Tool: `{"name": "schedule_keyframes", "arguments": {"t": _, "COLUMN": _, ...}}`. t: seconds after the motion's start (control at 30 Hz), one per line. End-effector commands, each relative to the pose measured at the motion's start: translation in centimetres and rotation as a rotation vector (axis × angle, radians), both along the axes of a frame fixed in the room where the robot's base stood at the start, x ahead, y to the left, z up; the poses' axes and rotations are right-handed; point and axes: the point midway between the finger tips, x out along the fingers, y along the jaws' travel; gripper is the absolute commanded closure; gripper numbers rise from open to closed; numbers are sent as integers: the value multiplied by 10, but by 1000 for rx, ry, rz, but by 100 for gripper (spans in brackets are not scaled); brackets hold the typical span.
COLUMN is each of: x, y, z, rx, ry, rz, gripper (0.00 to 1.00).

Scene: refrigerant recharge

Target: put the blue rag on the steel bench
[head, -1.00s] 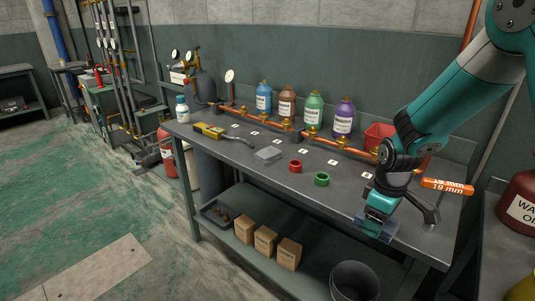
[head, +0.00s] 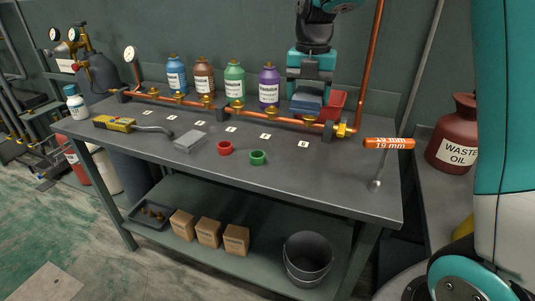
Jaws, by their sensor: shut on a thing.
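The blue rag (head: 307,101) is in my gripper (head: 309,90) at the back right of the steel bench (head: 320,182). My gripper is shut on it and points downward. The rag shows just behind the copper pipe and beside the red bin (head: 334,101). I cannot tell whether the rag touches the bin or the bench top.
A copper pipe with brass valves (head: 225,116) runs along the bench, and several colored bottles (head: 268,86) stand behind it.

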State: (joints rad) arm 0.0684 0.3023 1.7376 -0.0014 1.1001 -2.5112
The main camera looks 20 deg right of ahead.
Motion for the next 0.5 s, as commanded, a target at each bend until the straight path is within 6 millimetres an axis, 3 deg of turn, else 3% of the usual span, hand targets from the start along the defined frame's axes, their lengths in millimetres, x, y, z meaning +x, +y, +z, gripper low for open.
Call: {"name": "schedule_keyframes", "arguments": {"t": 0.5, "x": -1, "y": 0, "z": -131, "rx": 1, "ry": 7, "rz": -4, "gripper": 55}}
